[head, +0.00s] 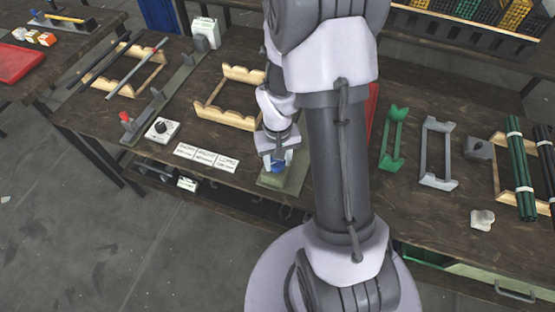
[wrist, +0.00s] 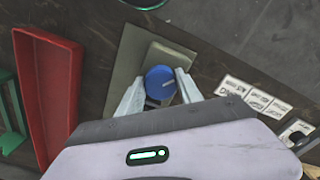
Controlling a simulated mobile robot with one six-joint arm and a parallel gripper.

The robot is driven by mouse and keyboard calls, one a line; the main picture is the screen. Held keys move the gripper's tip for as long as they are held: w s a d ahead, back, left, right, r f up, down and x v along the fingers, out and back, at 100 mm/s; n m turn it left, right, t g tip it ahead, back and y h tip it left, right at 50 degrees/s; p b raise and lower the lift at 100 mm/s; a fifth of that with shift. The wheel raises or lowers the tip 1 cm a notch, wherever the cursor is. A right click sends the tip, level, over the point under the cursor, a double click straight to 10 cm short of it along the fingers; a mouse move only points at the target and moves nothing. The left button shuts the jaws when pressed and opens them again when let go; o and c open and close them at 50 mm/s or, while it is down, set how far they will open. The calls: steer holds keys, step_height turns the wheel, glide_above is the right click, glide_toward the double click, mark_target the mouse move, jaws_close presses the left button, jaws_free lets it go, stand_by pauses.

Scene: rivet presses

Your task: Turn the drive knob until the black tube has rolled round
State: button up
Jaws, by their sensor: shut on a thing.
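The blue drive knob (wrist: 160,83) has a pale pointer line on its top and sits on a grey-green plate (wrist: 128,62). It also shows in the head view (head: 278,167), partly covered by my fingers. My gripper (wrist: 161,88) is shut on the knob, one finger on each side. In the head view my gripper (head: 277,160) points down at the table's front edge. A black tube (head: 98,62) lies at the left by a wooden cradle (head: 150,78), beside a grey tube (head: 137,67). I cannot tell its roll angle.
White label cards (head: 206,157), a box with a black dial (head: 162,130) and an empty wooden cradle (head: 228,108) lie left of my arm. A red tray (wrist: 48,90) stands beside the plate. Green (head: 393,138) and grey (head: 438,152) holders lie to the right.

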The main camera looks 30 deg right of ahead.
mark_target(278, 162)
steer(key=o, duration=1.4)
steer(key=shift+c, duration=0.2)
step_height(278, 162, up, 18)
steer(key=p, duration=0.7)
steer(key=shift+f, duration=0.25)
